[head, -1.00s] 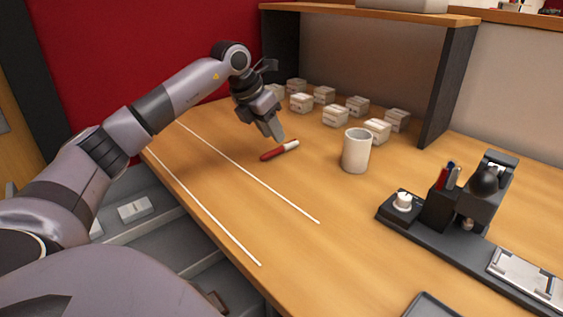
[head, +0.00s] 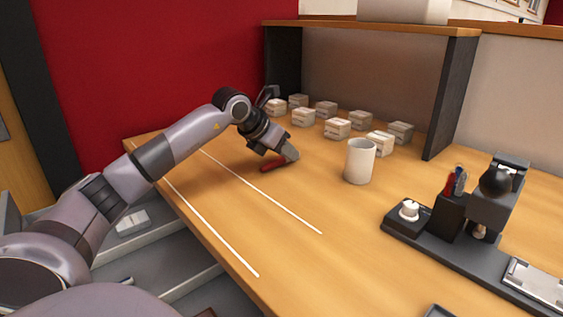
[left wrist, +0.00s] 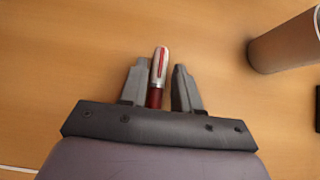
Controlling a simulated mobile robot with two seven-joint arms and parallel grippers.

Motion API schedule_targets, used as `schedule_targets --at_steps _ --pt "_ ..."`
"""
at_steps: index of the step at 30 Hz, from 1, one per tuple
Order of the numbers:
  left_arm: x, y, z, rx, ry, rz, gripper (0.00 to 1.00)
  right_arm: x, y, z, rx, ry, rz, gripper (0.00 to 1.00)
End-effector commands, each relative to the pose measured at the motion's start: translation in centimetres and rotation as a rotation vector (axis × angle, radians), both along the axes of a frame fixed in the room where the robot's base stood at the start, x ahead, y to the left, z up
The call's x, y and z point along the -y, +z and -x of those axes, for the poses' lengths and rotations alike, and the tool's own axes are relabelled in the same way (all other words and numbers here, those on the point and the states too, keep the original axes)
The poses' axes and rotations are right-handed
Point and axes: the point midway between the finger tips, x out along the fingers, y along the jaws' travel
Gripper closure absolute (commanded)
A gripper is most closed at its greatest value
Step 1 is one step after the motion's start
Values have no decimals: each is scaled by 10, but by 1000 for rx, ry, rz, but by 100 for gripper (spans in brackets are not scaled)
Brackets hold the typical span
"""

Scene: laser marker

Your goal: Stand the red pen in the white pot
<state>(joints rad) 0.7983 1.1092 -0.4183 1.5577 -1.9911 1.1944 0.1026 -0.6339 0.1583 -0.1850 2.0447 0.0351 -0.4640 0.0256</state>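The red pen (head: 272,166) lies on the wooden table, its red end showing past my left gripper (head: 290,156), which hides the rest in the head view. In the left wrist view, the pen's silver-white end with a red clip (left wrist: 159,66) lies between the two fingers of the left gripper (left wrist: 161,68). The fingers are open around the pen, with a visible gap on the right side. The white pot (head: 359,163) stands upright to the right of the gripper, and its side also shows at the upper right of the left wrist view (left wrist: 287,45). My right gripper is not in view.
Several small white boxes (head: 337,128) stand behind, under the shelf (head: 376,27). A black marker machine (head: 495,195) with a pen holder (head: 449,215) stands at the right. Two white lines (head: 262,193) run along the left of the table. The table front is clear.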

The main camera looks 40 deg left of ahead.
Motion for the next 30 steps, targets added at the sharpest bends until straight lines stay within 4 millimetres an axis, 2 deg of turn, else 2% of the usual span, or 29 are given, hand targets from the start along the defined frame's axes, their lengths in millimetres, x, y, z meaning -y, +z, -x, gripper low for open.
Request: schedule_targets --at_steps 9,10,12,13,25,30 --pt "0 -5 -5 -1 -1 -2 68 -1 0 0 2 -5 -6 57" --pt "0 -5 -5 -1 -1 -2 75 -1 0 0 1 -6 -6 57" --pt "0 -5 -5 -1 -1 -2 98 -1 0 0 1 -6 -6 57" --pt "0 -5 -5 -1 -1 -2 100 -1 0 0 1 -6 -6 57" --pt "0 -4 -5 -1 0 -1 100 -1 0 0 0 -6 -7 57" --pt "0 7 -5 1 0 -1 100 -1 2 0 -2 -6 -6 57"
